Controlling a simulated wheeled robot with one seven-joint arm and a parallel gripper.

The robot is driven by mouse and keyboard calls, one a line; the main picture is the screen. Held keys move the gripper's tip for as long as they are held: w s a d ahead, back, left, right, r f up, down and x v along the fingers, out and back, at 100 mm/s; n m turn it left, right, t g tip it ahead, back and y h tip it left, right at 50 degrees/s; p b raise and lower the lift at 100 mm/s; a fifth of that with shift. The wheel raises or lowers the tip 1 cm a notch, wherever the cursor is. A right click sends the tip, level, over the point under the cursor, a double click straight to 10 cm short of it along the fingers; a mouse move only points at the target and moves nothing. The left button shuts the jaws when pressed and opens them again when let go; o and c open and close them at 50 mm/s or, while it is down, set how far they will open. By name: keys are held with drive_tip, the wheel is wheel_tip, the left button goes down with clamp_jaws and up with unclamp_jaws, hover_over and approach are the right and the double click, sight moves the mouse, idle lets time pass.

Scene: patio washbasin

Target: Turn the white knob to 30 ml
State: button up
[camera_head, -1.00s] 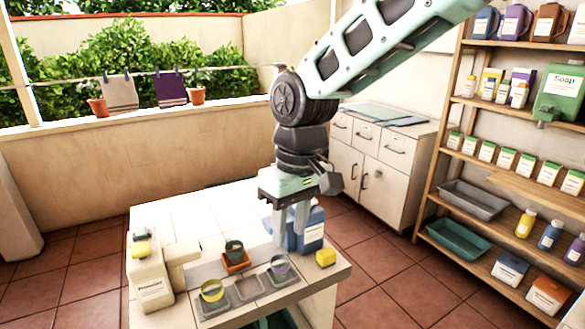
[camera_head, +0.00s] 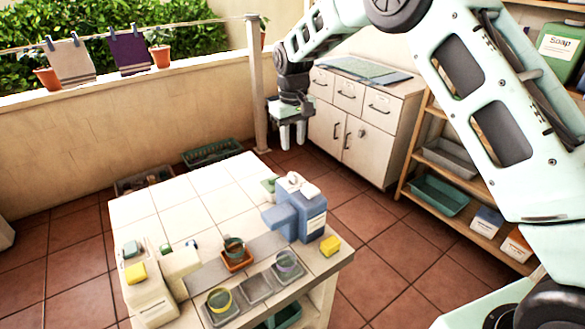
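A blue dispenser (camera_head: 287,224) with a white label stands at the right side of the tiled counter. A white knob-like piece (camera_head: 298,183) sits on its top; its dial marks are too small to read. A cream dispenser (camera_head: 150,292) stands at the front left, with a yellow block (camera_head: 136,272) and a grey-green piece (camera_head: 132,249) on top. My gripper (camera_head: 291,146) points down, well above and behind the blue dispenser in the picture, touching nothing. Its fingers look apart with nothing between them.
An orange coaster (camera_head: 237,265) with a dark green cup, grey trays (camera_head: 257,288) with ringed cups, and a yellow block (camera_head: 330,246) line the counter's front. The counter's back left (camera_head: 165,208) is clear. A cabinet (camera_head: 367,130) and shelves stand behind.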

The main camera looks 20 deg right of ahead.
sight(293, 174)
wheel_tip(293, 174, down, 12)
drive_tip(key=p, duration=0.3)
drive_tip(key=shift+r, duration=0.2)
clamp_jaws()
